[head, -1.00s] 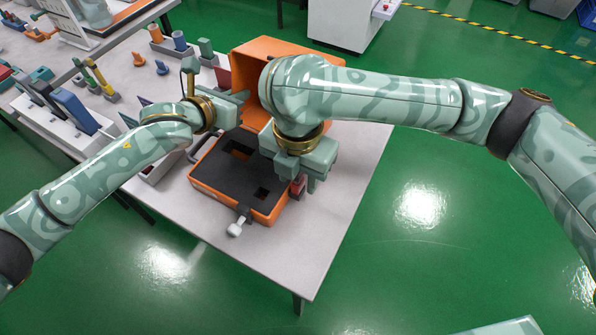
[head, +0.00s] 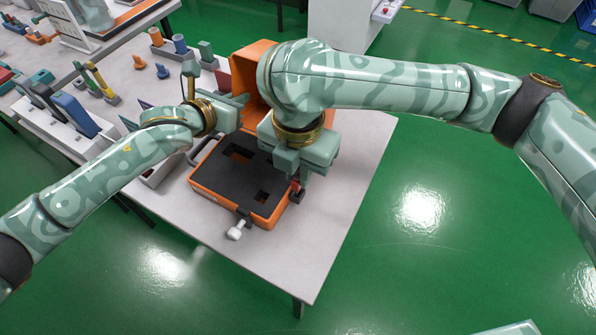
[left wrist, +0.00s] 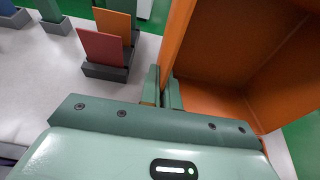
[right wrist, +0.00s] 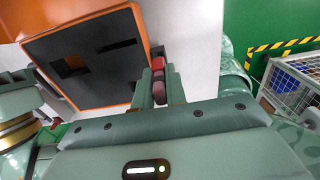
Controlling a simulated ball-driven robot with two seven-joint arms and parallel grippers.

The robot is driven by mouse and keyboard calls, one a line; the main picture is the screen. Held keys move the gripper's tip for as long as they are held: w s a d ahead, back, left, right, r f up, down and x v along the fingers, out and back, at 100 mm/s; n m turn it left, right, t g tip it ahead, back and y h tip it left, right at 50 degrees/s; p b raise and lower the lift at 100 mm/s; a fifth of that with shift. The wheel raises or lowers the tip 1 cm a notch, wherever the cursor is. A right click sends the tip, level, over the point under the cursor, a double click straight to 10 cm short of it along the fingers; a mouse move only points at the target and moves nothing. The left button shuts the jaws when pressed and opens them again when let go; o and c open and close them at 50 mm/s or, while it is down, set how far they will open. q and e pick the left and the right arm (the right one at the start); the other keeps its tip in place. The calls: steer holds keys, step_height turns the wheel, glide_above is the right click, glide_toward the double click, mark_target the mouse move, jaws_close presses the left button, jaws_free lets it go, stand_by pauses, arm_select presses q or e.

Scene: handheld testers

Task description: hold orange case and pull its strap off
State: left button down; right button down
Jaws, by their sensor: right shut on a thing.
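The orange case (head: 240,210) lies open on the table, with black foam (head: 232,180) in its base and its orange lid (head: 243,75) standing up at the back. My left gripper (head: 240,104) is at the lid's left edge. In the left wrist view its fingers (left wrist: 161,92) are slightly apart, with the lid's edge (left wrist: 168,50) at the gap. My right gripper (head: 299,178) is at the right side of the case base, shut on a small red piece (right wrist: 158,66), which seems to be the strap. The red piece also shows in the head view (head: 296,186), partly hidden by the gripper.
A grey-white lever (head: 237,231) sticks out at the case's front. A white rack with a blue device (head: 76,112) and several small holders stand to the left. The table (head: 290,250) is clear in front and to the right of the case.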

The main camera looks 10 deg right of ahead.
steer(key=shift+r, duration=1.45)
arm_select(q)
steer(key=c, duration=1.6)
jaws_free()
steer(key=shift+o, duration=0.2)
steer(key=v, duration=1.2)
steer(key=shift+a+f, duration=0.1)
steer(key=shift+f, duration=0.05)
